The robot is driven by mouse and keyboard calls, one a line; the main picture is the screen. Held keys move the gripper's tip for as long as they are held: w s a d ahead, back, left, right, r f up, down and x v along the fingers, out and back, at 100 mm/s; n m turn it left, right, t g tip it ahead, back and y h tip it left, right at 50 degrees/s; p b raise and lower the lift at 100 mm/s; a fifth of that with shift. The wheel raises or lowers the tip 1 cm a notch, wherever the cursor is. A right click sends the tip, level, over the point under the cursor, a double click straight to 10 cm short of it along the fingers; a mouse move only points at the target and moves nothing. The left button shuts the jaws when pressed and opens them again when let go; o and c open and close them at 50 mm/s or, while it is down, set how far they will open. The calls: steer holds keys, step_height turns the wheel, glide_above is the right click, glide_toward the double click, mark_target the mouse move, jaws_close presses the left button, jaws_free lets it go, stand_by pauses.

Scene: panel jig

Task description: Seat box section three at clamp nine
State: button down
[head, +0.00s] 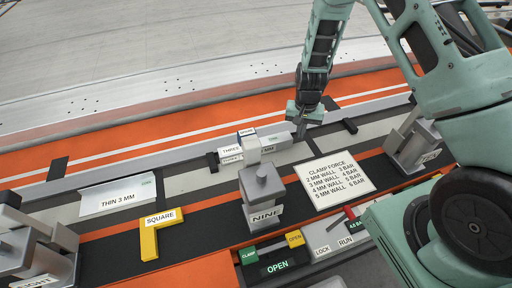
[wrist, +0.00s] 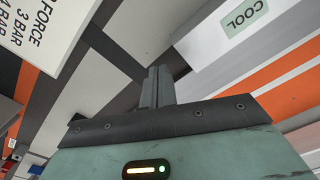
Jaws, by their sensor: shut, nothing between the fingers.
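Clamp nine (head: 265,190), a grey block with a post and a NINE label, stands mid-panel in the head view. Behind it lies a long pale box section (head: 280,141) with THREE and 2 MM labels, partly hidden by the clamp. My gripper (head: 300,131) points down near this section's right end. In the wrist view the gripper fingers (wrist: 157,88) are shut together and empty. A pale bar (wrist: 205,48) with a green COOL label lies beyond them to the right, apart from them as far as I can see; it looks like the same section.
A THIN 3 MM bar (head: 118,198) and a yellow SQUARE (head: 149,238) lie left. The clamp force sign (head: 336,180) lies right of clamp nine. Other clamps stand at far left (head: 35,245) and right (head: 411,145). A green OPEN panel (head: 276,265) and levers line the front.

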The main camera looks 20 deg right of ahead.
steer(key=shift+a+p, duration=0.3)
steer(key=shift+a, duration=1.4)
stand_by(0.3)
steer(key=shift+d, duration=0.1)
steer(key=shift+d, duration=0.95)
steer(key=shift+r, duration=0.1)
step_height(320, 180, up, 8)
steer(key=p, duration=0.5)
steer(key=shift+p, duration=0.3)
